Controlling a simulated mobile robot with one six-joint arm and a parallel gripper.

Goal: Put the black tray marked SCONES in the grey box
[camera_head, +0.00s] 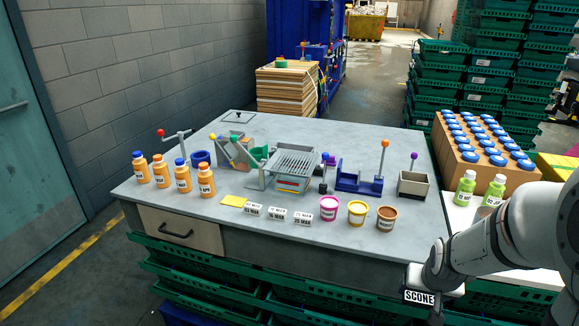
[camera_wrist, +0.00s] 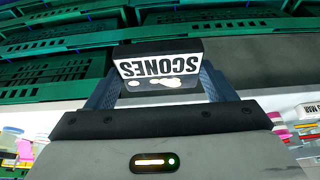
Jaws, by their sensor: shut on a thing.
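The black tray marked SCONES (camera_wrist: 158,48) is held between the two fingers of my gripper (camera_wrist: 157,78) in the wrist view, with its label upside down there. In the head view, the tray (camera_head: 419,297) shows at the lower right, in front of the table's front edge, with part of its label visible. My gripper (camera_head: 434,278) is shut on it there, partly hidden by my wrist. A small grey open box (camera_head: 414,186) stands at the right end of the table, with a purple-knobbed lever behind it. The box is up and away from the tray in the picture.
The grey table (camera_head: 330,228) holds orange bottles (camera_head: 183,177), coloured tubs (camera_head: 357,212), white labelled blocks (camera_head: 276,213) and a blue lever fixture (camera_head: 358,178). Green bottles (camera_head: 465,187) and a carton of blue-capped bottles (camera_head: 484,150) stand at right. Green crates (camera_head: 215,274) lie below the table front.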

